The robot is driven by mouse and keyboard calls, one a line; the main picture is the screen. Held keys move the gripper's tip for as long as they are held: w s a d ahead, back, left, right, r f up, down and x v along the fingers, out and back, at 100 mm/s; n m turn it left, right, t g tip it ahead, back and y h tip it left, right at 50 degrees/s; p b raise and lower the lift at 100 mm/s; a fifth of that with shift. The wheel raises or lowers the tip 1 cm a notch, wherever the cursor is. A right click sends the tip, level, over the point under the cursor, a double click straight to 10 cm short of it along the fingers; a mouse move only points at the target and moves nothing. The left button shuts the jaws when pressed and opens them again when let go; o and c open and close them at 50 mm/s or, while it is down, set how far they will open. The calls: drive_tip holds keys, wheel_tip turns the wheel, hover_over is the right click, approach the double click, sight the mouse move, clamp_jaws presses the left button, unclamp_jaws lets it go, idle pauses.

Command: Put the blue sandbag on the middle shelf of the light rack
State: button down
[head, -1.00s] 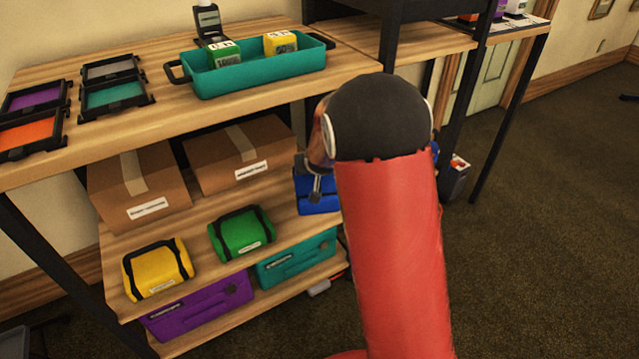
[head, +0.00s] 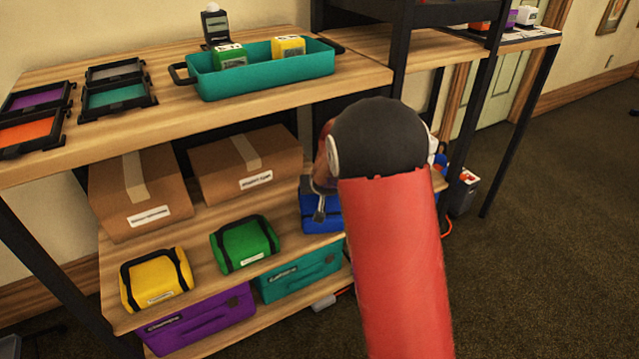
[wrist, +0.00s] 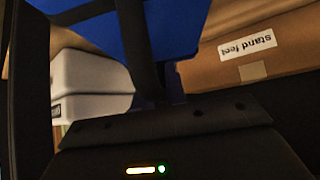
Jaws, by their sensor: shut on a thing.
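The blue sandbag (head: 322,220) shows partly at the right end of the wooden rack's middle shelf (head: 208,217), right of the green sandbag (head: 245,243). My red arm hides its right side. My gripper (head: 318,203) is shut on it from above, mostly hidden behind the arm. In the wrist view the blue sandbag (wrist: 170,30) with its black strap fills the top middle, at the jaws (wrist: 168,100). I cannot tell whether the bag touches the shelf.
Two cardboard boxes (head: 245,165) stand at the back of the middle shelf, with a yellow sandbag (head: 156,279) at front left. A purple case (head: 200,320) and a teal case (head: 300,278) are below. In the wrist view a white object (wrist: 90,85) is left of the bag.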

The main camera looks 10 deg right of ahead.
drive_tip(key=shift+w+f, duration=0.1)
drive_tip(key=shift+f, duration=0.3)
drive_tip(key=shift+f+b, duration=0.55)
drive_tip(key=shift+b, duration=0.15)
drive_tip(key=c, duration=1.3)
unclamp_jaws()
drive_tip(key=shift+c, duration=0.2)
drive_tip(key=shift+s+f, duration=0.2)
drive_tip(key=shift+f, duration=0.05)
drive_tip(key=v, duration=0.8)
drive_tip(key=shift+w+r+p, duration=0.1)
drive_tip(key=shift+r+p, duration=0.15)
drive_tip(key=shift+p, duration=0.05)
drive_tip(key=s+r+g, duration=0.1)
drive_tip(key=s+r, duration=0.3)
drive_tip(key=s, duration=0.7)
drive_tip(key=s+r+g, duration=0.1)
drive_tip(key=s+r, duration=0.3)
drive_tip(key=s, duration=0.7)
drive_tip(key=s+r+n+g, duration=0.1)
drive_tip(key=s+r, duration=0.3)
drive_tip(key=s, duration=0.7)
drive_tip(key=shift+s+y, duration=0.2)
drive_tip(key=shift+y, duration=0.1)
